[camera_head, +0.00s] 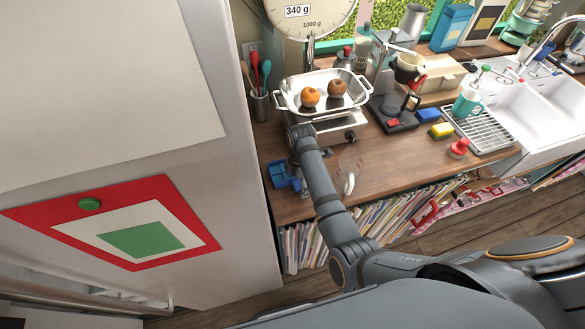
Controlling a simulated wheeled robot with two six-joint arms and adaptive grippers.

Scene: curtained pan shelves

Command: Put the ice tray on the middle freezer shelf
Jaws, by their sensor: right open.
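A small blue object (284,176), which looks like the ice tray, lies on the wooden counter at its left end, beside the fridge. My right arm reaches over the counter, and its wrist and gripper (298,158) are close to the blue object's upper right side. The gripper is small and partly hidden by my arm; it is open, and I cannot tell whether it touches the blue object. The white fridge-freezer (225,190) fills the left of the view. The middle freezer shelf cannot be made out. My left gripper is not in view.
A scale with a metal pan (290,100) holding two fruits stands behind my right wrist. A utensil pot (262,105) is beside it. A clear item with a pale handle (349,182) lies right of my forearm. A coffee maker (395,110) and sink (545,110) are further right.

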